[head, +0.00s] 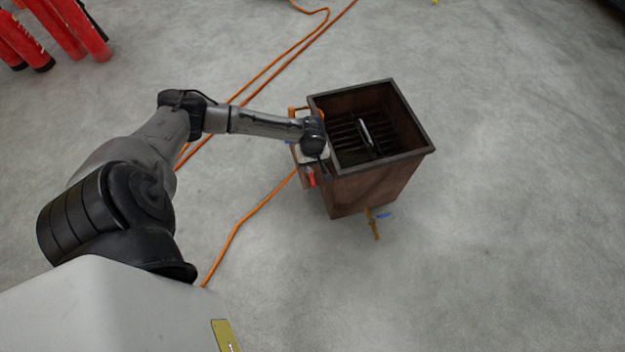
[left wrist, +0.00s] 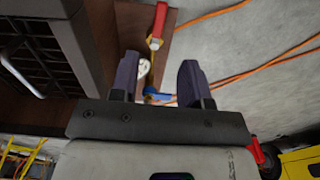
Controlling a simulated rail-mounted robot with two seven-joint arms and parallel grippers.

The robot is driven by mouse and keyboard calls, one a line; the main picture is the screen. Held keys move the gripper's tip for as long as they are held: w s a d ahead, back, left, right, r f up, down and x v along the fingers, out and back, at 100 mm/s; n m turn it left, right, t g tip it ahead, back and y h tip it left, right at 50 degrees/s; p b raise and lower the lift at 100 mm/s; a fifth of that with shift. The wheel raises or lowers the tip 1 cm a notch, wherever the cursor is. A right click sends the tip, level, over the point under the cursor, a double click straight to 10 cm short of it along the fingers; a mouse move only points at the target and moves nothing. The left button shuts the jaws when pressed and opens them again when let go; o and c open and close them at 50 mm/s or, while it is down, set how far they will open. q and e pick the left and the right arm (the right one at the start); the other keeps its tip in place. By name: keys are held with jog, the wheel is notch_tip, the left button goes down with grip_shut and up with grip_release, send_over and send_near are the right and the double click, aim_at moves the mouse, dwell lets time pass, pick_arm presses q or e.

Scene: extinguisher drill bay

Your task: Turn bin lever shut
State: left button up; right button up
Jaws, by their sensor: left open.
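The brown metal bin (head: 375,182) stands open-topped on the floor in the head view, with a slatted grate inside. A red lever (head: 309,176) is on its left side; in the left wrist view the red lever (left wrist: 158,22) lies beyond the fingertips, along the brown side. A blue-handled part (left wrist: 157,97) and a white round part (left wrist: 143,68) show between or behind the fingers. My left gripper (left wrist: 158,72) is open at the bin's left side, apart from the red lever. In the head view, my wrist hides part of that side. My right gripper is out of view.
Orange hoses (head: 236,232) run over the floor to the bin's left side. Red extinguishers (head: 62,28) stand at the upper left. The floor right of the bin is clear.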

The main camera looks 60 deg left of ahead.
aim_at(312, 180)
pick_arm(q)
notch_tip(312, 180, down, 10)
jog(key=b, duration=0.5)
jog(key=shift+f, duration=0.15)
jog(key=c, duration=0.3)
grip_shut()
